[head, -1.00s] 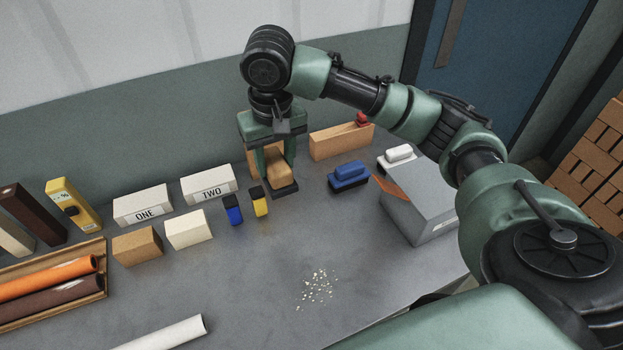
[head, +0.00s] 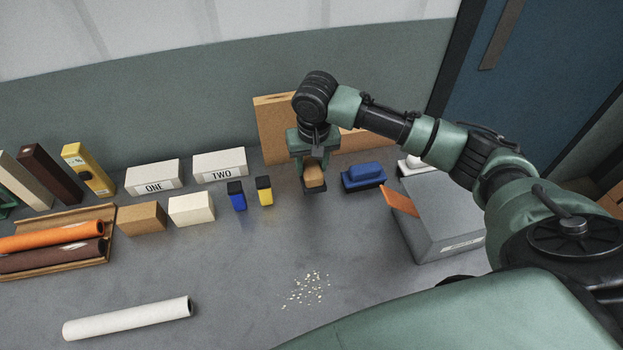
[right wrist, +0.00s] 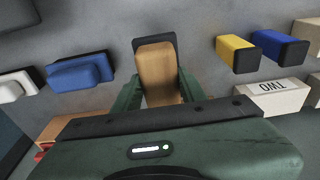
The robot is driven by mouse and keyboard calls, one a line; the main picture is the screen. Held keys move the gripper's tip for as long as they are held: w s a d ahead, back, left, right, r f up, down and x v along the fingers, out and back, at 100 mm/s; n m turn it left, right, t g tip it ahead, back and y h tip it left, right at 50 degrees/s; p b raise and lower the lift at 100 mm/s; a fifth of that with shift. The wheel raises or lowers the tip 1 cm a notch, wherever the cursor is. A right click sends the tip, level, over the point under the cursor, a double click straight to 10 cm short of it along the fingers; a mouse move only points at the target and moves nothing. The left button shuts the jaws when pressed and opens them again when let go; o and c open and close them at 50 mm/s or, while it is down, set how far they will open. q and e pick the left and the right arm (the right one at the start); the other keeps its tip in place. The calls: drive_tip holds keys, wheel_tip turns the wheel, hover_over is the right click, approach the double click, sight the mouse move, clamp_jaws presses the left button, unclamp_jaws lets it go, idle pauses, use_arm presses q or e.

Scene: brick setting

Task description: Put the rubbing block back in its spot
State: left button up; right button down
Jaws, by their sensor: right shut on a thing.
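The rubbing block, as I take it, is a wooden block with a dark end (head: 314,176). My right gripper (head: 313,182) is shut on it over the back of the bench. In the right wrist view the block (right wrist: 157,72) sits between the two green fingers, with a dark pad (right wrist: 141,43) at its far end. I cannot tell whether the block touches the bench. A wooden box (head: 272,128) stands behind the gripper, partly hidden by the arm. My left gripper does not show.
Left of the block stand yellow (head: 264,190) and blue (head: 237,195) dark-ended pieces. White crumbs (head: 306,289) and a white roll (head: 128,317) lie in front.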

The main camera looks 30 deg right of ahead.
sight(312, 168)
drive_tip(key=shift+f, duration=3.25)
drive_tip(key=shift+a+f+p, duration=0.1)
drive_tip(key=shift+f+p, duration=0.05)
drive_tip(key=shift+p, duration=0.15)
drive_tip(key=c, duration=0.8)
unclamp_jaws()
drive_tip(key=r, duration=0.4)
drive_tip(key=s+r, duration=0.1)
drive_tip(key=r, duration=0.3)
drive_tip(key=r+b, duration=0.1)
drive_tip(key=r, duration=0.3)
drive_tip(key=shift+s+a+r, duration=0.1)
drive_tip(key=shift+s+a, duration=0.05)
drive_tip(key=shift+s, duration=0.15)
